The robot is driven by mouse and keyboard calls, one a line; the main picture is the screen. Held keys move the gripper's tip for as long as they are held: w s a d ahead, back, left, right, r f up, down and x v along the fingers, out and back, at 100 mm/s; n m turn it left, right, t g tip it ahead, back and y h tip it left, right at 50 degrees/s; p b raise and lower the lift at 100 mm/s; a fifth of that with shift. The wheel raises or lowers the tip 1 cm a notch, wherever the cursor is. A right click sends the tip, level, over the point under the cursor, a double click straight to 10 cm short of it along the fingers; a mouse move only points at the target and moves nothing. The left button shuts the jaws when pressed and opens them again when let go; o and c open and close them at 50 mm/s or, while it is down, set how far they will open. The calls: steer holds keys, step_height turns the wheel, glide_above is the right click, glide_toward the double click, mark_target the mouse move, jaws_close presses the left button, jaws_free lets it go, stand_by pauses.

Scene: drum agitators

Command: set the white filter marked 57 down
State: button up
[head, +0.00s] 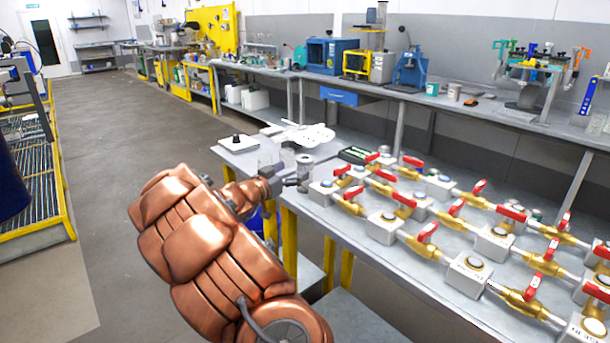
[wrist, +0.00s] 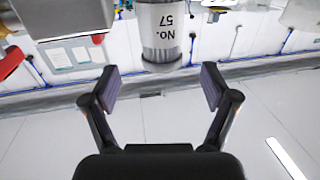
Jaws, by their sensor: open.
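The white filter marked 57 (wrist: 163,22) shows at the top of the wrist view, a pale cylinder with a grey band and its print upside down. It is ahead of my open gripper (wrist: 160,86), centred between the fingers but apart from both of them. In the head view the filter (head: 305,164) is a small upright cylinder at the left end of the valve table. My gripper (head: 294,183) is right beside it there. The filter's base is partly hidden, so I cannot tell exactly what it rests on.
The near table (head: 400,262) holds rows of white blocks joined by brass valves with red handles (head: 429,232), close on the right. A white device (head: 238,143), a clear vessel (head: 268,155) and white parts (head: 308,135) sit behind the gripper. The floor (head: 120,190) at left is clear.

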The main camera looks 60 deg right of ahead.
mark_target(299, 166)
steer(key=shift+s+d+f+p, duration=0.1)
steer(key=shift+d+p, duration=0.15)
steer(key=shift+d, duration=1.4)
steer(key=shift+s+d+p, duration=0.1)
steer(key=shift+d+p, duration=0.15)
steer(key=shift+d, duration=1.35)
steer(key=shift+c, duration=0.3)
steer(key=c, duration=1.3)
steer(key=shift+c, duration=0.2)
step_height(299, 166, up, 10)
steer(key=shift+f, duration=0.1)
steer(key=shift+w, duration=0.1)
